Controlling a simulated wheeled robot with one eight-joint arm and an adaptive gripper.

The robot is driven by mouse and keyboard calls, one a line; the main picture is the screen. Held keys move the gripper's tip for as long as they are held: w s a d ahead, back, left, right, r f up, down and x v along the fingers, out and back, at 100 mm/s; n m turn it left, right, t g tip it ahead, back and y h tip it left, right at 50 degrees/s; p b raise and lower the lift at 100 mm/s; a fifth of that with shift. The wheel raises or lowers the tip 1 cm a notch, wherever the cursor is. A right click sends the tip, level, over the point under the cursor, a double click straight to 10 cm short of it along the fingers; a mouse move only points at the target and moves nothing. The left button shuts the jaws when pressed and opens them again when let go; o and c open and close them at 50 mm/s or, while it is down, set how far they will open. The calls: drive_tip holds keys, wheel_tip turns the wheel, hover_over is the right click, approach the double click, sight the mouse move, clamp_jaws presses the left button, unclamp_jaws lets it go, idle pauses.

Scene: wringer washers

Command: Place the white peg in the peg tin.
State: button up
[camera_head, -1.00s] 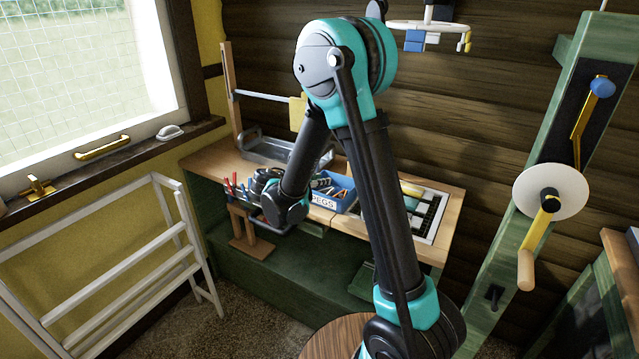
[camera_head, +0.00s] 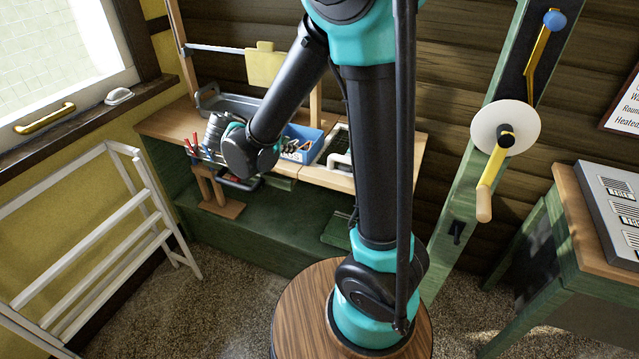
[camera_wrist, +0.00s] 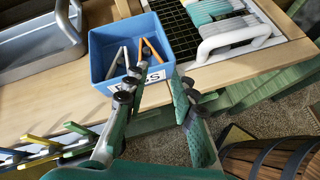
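The peg tin is an open blue box marked PEGS (camera_wrist: 102,62) in the wrist view, with grey and orange pegs inside. It also shows on the bench in the head view (camera_head: 318,146). My gripper (camera_wrist: 157,82) is open, its two fingers spread in front of the tin's near wall, with nothing seen between them. Several green, blue, yellow and pale pegs (camera_wrist: 72,146) sit in a row at the lower left of the wrist view. I cannot tell for sure which is the white peg. In the head view my arm hides the fingertips.
A dark grid with a white-handled item (camera_wrist: 235,38) lies right of the tin. A white drying rack (camera_head: 110,225) stands left. A green post with a crank wheel (camera_head: 505,128) rises at right.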

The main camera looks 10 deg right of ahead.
drive_tip(key=s+d+f+m+g+y, duration=0.3)
drive_tip(key=s+d+f+m, duration=0.2)
drive_tip(key=s+d+m, duration=0.4)
drive_tip(key=s+d+f+m+y, duration=0.1)
drive_tip(key=s+f+m+y, duration=0.3)
drive_tip(key=s+m, duration=0.5)
drive_tip(key=shift+s+d+m+y, duration=0.4)
drive_tip(key=shift+m+y, duration=0.2)
drive_tip(key=shift+m, duration=1.7)
